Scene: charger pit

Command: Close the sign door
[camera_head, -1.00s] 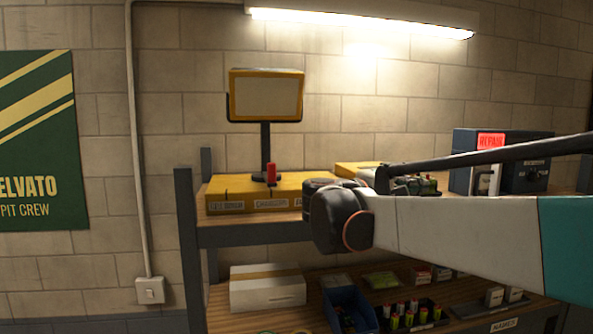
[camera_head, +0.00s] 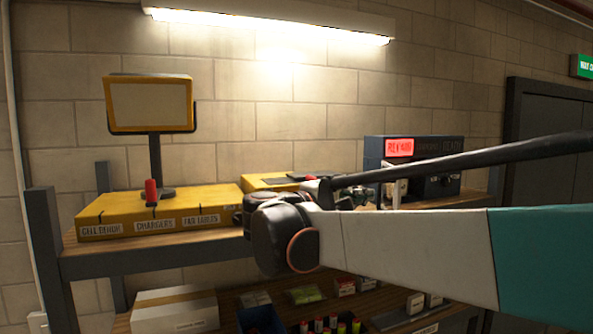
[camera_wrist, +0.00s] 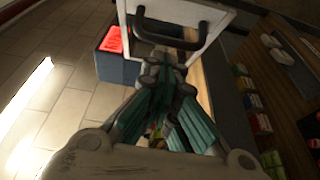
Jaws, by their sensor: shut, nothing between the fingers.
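The sign box (camera_head: 420,165) is a dark blue case with a lit red panel on its front, at the right end of the upper shelf. In the wrist view the sign box (camera_wrist: 118,60) is at upper left. A pale panel with a black bar handle, apparently the sign door (camera_wrist: 182,14), stands open beside it. In the head view only a narrow pale strip of the door (camera_head: 396,191) shows. My gripper (camera_wrist: 170,68) is shut and empty, its tips close to the handle; I cannot tell whether they touch. My arm partly hides it in the head view.
A yellow case (camera_head: 160,213) with a monitor (camera_head: 150,104) and a red object stands on the upper shelf at left. The lower shelf holds a white carton (camera_head: 175,310), bins and small packs. A dark door (camera_head: 550,150) is at far right.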

